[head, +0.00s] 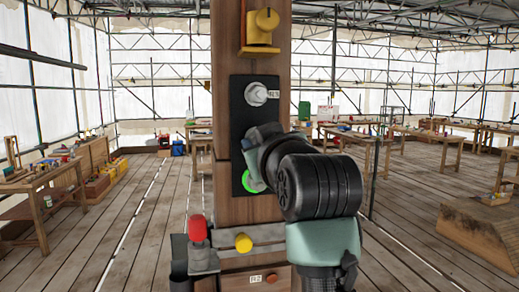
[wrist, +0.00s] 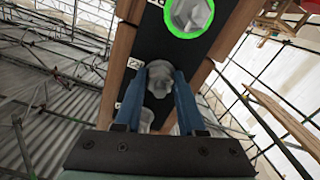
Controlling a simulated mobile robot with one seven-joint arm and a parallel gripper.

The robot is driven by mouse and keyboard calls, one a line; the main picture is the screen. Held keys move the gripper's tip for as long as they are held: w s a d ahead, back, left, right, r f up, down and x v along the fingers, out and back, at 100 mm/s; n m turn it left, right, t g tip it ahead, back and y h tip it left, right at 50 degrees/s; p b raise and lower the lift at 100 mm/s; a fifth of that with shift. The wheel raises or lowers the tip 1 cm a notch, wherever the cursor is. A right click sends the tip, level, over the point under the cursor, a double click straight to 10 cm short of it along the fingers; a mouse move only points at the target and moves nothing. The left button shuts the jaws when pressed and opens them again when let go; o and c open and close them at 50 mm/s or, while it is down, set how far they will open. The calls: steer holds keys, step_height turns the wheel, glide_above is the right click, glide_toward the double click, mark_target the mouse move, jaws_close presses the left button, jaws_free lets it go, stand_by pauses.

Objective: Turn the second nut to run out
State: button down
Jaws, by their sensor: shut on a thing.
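A dark plate (head: 240,118) is fixed to the wooden post (head: 227,40) and carries pale hex nuts in a column. The top nut (head: 257,94) shows clear of my arm. The second nut (wrist: 160,78), beside a small tag that seems to read 2 (wrist: 135,63), sits between the fingers of my gripper (wrist: 158,90); the fingers are shut on it. In the head view my wrist hides this nut. A bright green ring (head: 248,185) surrounds a lower nut, partly hidden by my arm; that nut (wrist: 190,14) shows in the wrist view.
A yellow fitting (head: 260,32) is on the post above the plate. Below are a metal bracket (head: 262,236), a red knob (head: 197,228) and a yellow knob (head: 243,242). Workbenches stand left and right, and a wooden block (head: 480,235) is at right.

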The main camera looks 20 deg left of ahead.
steer(key=shift+n+b, duration=1)
steer(key=shift+n, duration=11.9)
steer(key=shift+f, duration=0.1)
steer(key=c, duration=0.5)
jaws_free()
steer(key=b+v, duration=0.4)
steer(key=v, duration=0.9)
steer(key=shift+b, duration=0.3)
